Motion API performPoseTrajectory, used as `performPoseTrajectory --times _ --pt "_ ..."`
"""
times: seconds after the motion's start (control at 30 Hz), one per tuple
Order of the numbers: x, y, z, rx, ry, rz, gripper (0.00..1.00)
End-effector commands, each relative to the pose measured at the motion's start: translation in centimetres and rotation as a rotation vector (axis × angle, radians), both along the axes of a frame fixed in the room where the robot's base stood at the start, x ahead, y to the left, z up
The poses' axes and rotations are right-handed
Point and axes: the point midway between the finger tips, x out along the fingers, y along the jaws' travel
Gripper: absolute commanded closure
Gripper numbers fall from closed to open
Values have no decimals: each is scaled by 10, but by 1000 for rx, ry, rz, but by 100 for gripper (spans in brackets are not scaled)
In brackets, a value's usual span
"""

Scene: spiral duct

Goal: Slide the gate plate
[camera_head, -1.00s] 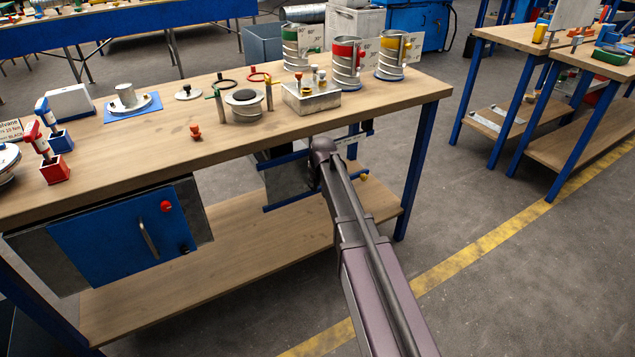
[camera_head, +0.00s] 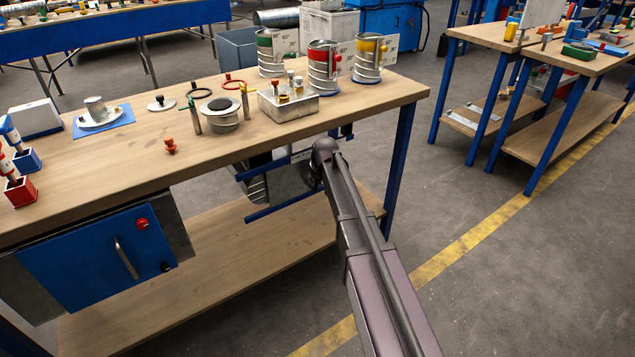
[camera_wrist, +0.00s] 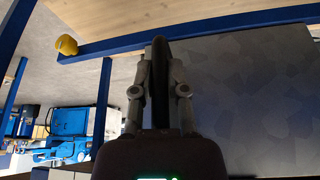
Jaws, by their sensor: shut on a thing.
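The gate plate (camera_head: 292,182) is a flat grey metal sheet between two blue rails under the bench's right half. It fills the right side of the wrist view (camera_wrist: 250,100). My gripper (camera_wrist: 160,75) is shut on a dark upright bar (camera_wrist: 161,60), seemingly the plate's handle, at the plate's left edge in the wrist view. In the head view my arm hides the fingertips and the plate's right part.
The wooden bench top (camera_head: 120,155) with several fittings stands above. A blue bench leg (camera_head: 398,155) is close right of my arm. Open floor (camera_head: 440,190) lies further right.

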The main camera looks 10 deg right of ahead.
Motion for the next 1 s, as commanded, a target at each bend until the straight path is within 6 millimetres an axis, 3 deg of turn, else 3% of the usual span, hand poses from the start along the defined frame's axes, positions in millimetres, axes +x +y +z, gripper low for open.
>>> performPoseTrajectory --times 0.13,0.17,0.23,0.27,0.77,1.0 --pt "-1 5 0 0 1 5 100" --pt "-1 6 0 -1 1 6 72" --pt "-1 7 0 0 1 8 51" --pt "-2 8 0 -1 1 9 46" --pt "-3 9 0 0 2 10 46" --pt "-27 3 -2 -2 29 -8 46"
